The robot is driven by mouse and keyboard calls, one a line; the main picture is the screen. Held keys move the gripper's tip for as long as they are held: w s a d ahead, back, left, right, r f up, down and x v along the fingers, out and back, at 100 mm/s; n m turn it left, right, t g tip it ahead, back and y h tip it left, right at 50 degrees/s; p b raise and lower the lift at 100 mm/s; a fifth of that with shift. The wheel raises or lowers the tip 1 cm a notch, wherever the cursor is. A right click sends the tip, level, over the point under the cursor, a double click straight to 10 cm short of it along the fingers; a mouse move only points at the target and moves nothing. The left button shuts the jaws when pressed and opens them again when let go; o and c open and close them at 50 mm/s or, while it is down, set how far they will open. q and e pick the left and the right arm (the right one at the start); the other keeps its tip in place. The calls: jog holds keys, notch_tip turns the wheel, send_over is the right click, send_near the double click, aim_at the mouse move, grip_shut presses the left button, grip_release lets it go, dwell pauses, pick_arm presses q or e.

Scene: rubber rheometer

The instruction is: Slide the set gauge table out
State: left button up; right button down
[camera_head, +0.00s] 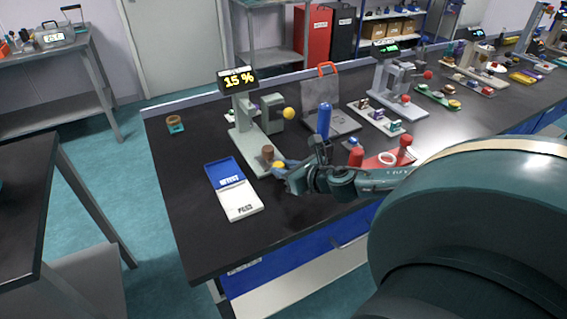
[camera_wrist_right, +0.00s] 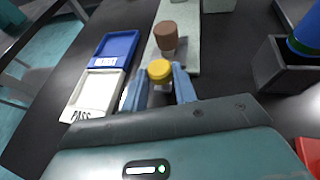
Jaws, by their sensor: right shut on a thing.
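The set gauge is a pale grey-green stand (camera_head: 243,112) with a display reading 15 % on top and a yellow ball knob (camera_head: 289,113) at its side. A brown cylinder (camera_head: 267,152) stands at the front of its flat base; it also shows in the wrist view (camera_wrist_right: 166,36). In front of it is a yellow knob (camera_wrist_right: 159,70), seemingly the handle of the gauge's sliding table. My right gripper (camera_head: 279,167) has its blue fingers on both sides of this knob and is shut on it. The table part under the knob is mostly hidden. My left gripper is not in view.
A blue and white tray (camera_head: 240,199), its white half marked PASS, lies left of the gripper. A blue cylinder (camera_head: 324,120) stands in a dark holder to the right. A red plate (camera_head: 385,164) lies under my right arm. The bench's front left is clear.

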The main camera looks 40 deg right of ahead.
jog(key=shift+s+f, duration=0.1)
jog(key=shift+f, duration=0.05)
jog(key=c, duration=1.5)
grip_release()
jog(key=shift+c, duration=0.2)
jog(key=o, duration=0.3)
jog(key=shift+s, duration=0.15)
jog(key=shift+o, duration=0.7)
